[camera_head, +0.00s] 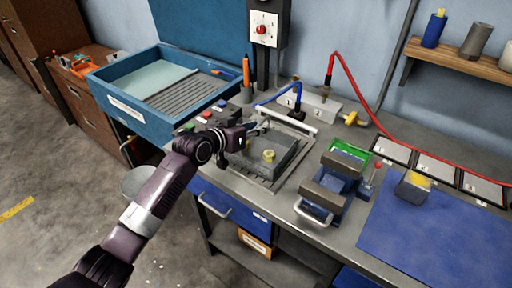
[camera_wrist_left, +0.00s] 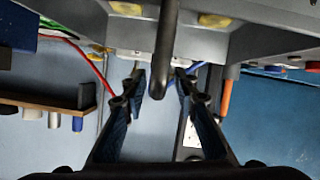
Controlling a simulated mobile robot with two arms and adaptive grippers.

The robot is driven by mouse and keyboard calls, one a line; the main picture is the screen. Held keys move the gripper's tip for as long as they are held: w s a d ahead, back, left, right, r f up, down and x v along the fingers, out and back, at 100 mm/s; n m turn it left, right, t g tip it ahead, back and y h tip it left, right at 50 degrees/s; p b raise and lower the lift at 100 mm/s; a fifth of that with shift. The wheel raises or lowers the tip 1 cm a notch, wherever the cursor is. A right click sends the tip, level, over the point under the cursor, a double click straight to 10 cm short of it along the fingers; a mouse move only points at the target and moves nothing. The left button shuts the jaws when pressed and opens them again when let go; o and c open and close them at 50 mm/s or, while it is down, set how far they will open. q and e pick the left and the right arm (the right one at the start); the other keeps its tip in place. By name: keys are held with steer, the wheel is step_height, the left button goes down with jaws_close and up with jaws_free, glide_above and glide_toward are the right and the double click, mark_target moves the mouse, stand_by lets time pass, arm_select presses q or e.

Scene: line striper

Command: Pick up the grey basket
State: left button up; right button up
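The grey basket (camera_head: 262,171) is a dark grey open tray on the workbench, with yellow round pieces in it. My left gripper (camera_head: 262,127) reaches over its back left part from the left. In the left wrist view the gripper (camera_wrist_left: 161,78) is open, with its two fingers apart. A dark curved bar, seemingly the basket's handle (camera_wrist_left: 166,45), shows between the fingers, with a gap visible on each side. The grey body with yellow spots at the top of that view (camera_wrist_left: 195,38) looks like the basket. My right gripper is not in view.
A blue sink tub (camera_head: 150,122) stands at the left. A blue and grey vise-like fixture (camera_head: 330,185) sits to the basket's right, beside a blue mat (camera_head: 430,240). Red hose (camera_head: 375,115) and blue hose (camera_head: 280,97) run behind. A wall shelf (camera_head: 460,62) holds spools.

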arm_select(q)
steer(key=shift+c, duration=0.3)
jaws_close()
steer(key=shift+w+r, duration=0.1)
steer(key=shift+r, duration=0.05)
